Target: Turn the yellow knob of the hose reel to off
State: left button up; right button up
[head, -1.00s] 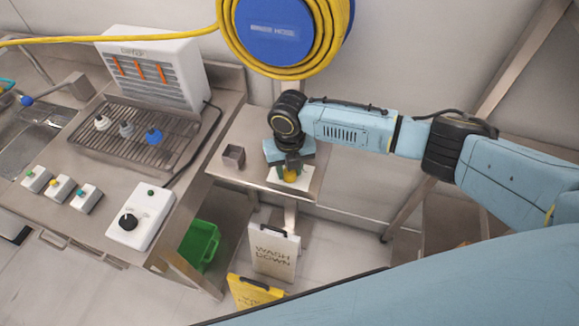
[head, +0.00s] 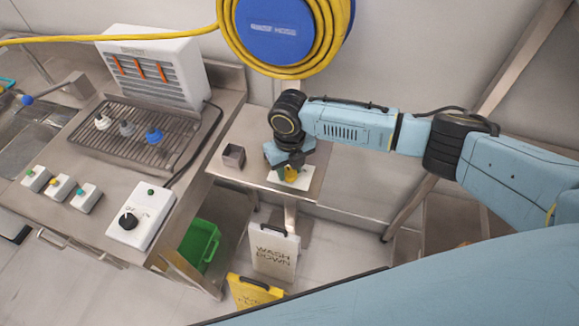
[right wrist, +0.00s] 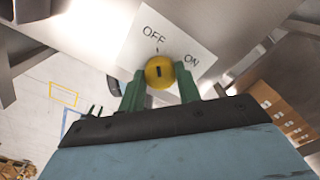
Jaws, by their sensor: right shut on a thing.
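The yellow knob (head: 291,174) sits on a white plate on the steel shelf below the hose reel (head: 275,30). My right gripper (right wrist: 160,82) is shut on the knob, with one green finger on each side of it in the right wrist view. There the knob (right wrist: 160,72) has a dark, nearly upright slot, roughly in line with a short tick under the word OFF on the plate (right wrist: 175,42). ON is printed to the right. In the head view, my right gripper (head: 288,165) partly covers the knob. My left gripper is out of view.
A small open grey box (head: 233,157) stands on the shelf left of the plate. A steel counter at left holds a white dial box (head: 140,215) and a rack of nozzles. A green bin (head: 198,245) and wash-down signs (head: 274,253) stand below.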

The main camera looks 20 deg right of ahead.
aim_at(289, 171)
jog(key=o, duration=1)
jog(key=shift+c, duration=0.2)
notch_tip(289, 171, up, 14)
jog(key=shift+f, duration=0.25)
